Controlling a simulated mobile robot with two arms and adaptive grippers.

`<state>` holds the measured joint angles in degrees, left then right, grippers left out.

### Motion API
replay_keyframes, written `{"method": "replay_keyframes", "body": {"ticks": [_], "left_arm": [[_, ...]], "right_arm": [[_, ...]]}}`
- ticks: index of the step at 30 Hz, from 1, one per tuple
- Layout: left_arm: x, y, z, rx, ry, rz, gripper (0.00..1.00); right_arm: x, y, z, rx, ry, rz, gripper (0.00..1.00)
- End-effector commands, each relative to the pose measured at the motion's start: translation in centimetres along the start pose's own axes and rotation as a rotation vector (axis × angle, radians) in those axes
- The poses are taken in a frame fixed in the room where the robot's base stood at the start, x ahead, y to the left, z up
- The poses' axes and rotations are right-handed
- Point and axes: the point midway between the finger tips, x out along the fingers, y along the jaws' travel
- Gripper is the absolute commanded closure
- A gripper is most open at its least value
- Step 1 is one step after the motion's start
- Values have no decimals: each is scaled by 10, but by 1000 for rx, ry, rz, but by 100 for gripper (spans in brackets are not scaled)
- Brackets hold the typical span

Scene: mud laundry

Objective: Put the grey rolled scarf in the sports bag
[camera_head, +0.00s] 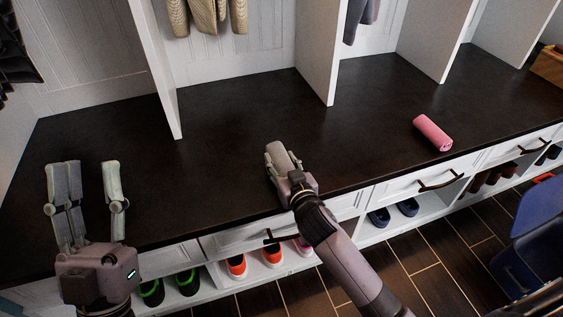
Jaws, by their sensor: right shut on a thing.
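My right gripper (282,152) is over the middle of the dark bench top, shut on a small grey thing, which looks like the grey rolled scarf (283,161). The fingers hide much of it, and I cannot tell whether it touches the bench. My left gripper (90,180) is open and empty at the bench's left front edge. A dark blue item (540,225) with an orange-red part stands at the right edge, partly cut off. It may be the sports bag, but I cannot tell for sure.
A pink roll (433,134) lies on the right of the dark bench top (220,130). White upright dividers (318,55) rise from the bench. Clothes (205,15) hang behind. Shoes (270,256) stand in cubbies below the drawers. Much of the bench top is clear.

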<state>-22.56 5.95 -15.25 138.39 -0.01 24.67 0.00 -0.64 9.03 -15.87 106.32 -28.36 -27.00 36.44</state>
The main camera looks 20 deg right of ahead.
Motion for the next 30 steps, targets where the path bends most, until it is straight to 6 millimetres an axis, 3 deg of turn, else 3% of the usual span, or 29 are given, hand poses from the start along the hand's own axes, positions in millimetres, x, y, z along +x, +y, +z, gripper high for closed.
{"method": "replay_keyframes", "body": {"ticks": [4, 5, 13, 25, 30], "left_arm": [[-1, 0, -4, -1, 24, 1, 60], [0, 1, -5, -1, 28, 1, 60], [0, 1, -5, -2, 27, 1, 60], [1, 1, -3, -2, 13, 1, 60], [1, -3, 21, 7, -121, -6, 60]], "right_arm": [[0, 0, 2, 1, 1, 0, 89], [0, 0, 2, 1, 0, 0, 58], [0, 0, 2, 0, 0, 0, 40], [0, 0, -1, -1, 0, 0, 39], [-20, 0, -1, 1, -2, 0, 39]]}}
